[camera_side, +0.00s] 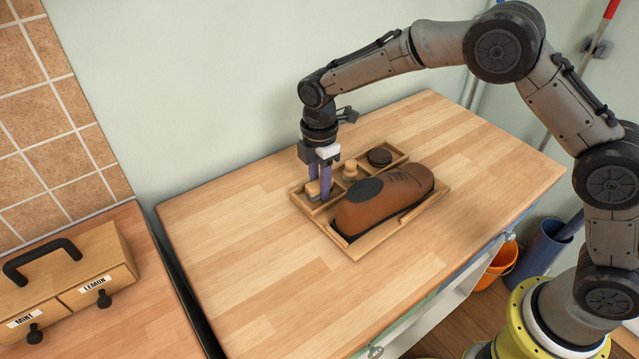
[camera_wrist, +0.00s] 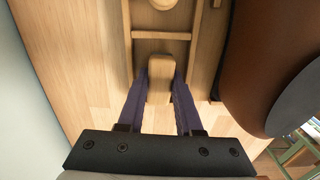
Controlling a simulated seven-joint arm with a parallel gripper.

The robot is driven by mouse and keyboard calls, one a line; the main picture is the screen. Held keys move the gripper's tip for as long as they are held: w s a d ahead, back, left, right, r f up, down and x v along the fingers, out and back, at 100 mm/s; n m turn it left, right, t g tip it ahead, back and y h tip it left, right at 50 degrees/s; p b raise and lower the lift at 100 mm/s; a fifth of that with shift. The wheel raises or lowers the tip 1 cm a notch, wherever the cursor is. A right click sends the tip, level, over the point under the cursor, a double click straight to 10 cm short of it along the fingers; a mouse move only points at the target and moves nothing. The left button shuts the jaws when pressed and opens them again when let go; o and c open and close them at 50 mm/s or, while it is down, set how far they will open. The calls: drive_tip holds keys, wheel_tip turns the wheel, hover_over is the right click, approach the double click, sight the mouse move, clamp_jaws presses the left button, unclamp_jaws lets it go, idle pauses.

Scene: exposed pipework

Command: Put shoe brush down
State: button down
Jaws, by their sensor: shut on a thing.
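The shoe brush is a pale wooden block (camera_side: 313,189) between the purple fingers of my gripper (camera_side: 320,187). In the wrist view, the brush (camera_wrist: 160,82) sits between the two fingertips (camera_wrist: 162,75), which are shut on it. The brush is at the left end compartment of a wooden tray (camera_side: 352,256). Whether its underside touches the tray floor is hidden. A brown shoe (camera_side: 384,203) with a dark opening lies in the tray's larger section, right of my gripper. In the wrist view the shoe (camera_wrist: 265,60) fills the right side.
A wooden knobbed item (camera_side: 350,172) and a dark round tin (camera_side: 379,157) occupy other tray compartments. The wooden tabletop (camera_side: 240,270) is clear around the tray. A wall stands behind. A drawer box (camera_side: 75,275) is on a separate counter at left.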

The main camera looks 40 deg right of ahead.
drive_tip(key=shift+f, duration=0.2)
drive_tip(key=shift+f, duration=0.15)
drive_tip(key=c, duration=0.9)
unclamp_jaws()
drive_tip(key=shift+o, duration=0.2)
wheel_tip(320, 180, up, 12)
drive_tip(key=shift+r, duration=0.2)
